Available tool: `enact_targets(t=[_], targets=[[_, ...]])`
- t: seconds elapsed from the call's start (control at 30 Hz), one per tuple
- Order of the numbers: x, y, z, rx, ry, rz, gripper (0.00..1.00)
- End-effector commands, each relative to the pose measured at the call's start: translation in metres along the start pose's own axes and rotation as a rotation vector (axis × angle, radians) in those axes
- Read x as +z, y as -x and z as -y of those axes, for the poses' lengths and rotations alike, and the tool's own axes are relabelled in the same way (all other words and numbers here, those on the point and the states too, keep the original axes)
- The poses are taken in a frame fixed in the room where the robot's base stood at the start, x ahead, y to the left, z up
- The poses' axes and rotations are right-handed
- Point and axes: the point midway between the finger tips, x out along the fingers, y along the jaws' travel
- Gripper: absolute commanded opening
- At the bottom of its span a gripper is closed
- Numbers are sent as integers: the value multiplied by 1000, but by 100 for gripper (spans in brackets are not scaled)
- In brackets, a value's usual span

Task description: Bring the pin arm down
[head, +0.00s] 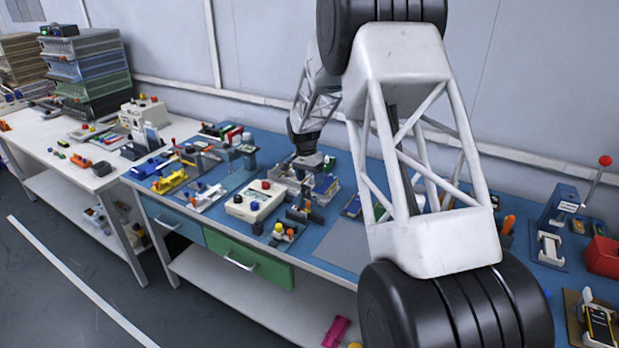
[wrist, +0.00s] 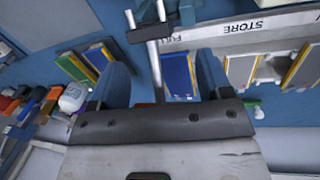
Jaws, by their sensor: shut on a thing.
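In the wrist view a grey metal bar with a short cross-piece, which looks like the pin arm (wrist: 154,52), runs down between the two blue fingers of my gripper (wrist: 163,88). The gripper is shut on it; the gripped part is mostly hidden behind the dark gripper body, with a sliver of orange showing. A blue pouch cell with yellow edges (wrist: 178,78) shows beyond the bar, between the fingers. In the head view my gripper (head: 307,160) is low over the blue bench, among small fixtures; the pin arm is too small to make out there.
A pale rack marked STORE and FULL (wrist: 240,28) runs beside the gripper, with a cell (wrist: 241,68) in it. More cells (wrist: 85,65) lie at left. A cream box with coloured knobs (head: 255,201) stands nearby. A grey mat (head: 342,252) is bare.

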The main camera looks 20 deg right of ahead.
Motion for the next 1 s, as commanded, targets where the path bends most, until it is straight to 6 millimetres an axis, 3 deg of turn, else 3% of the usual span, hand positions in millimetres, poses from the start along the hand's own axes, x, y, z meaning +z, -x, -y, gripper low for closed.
enact_targets(t=[0.3, 1.0], targets=[[-1, 2, 2, -6, 2, -10, 22], [0, 5, -2, -9, -8, -51, 20]])
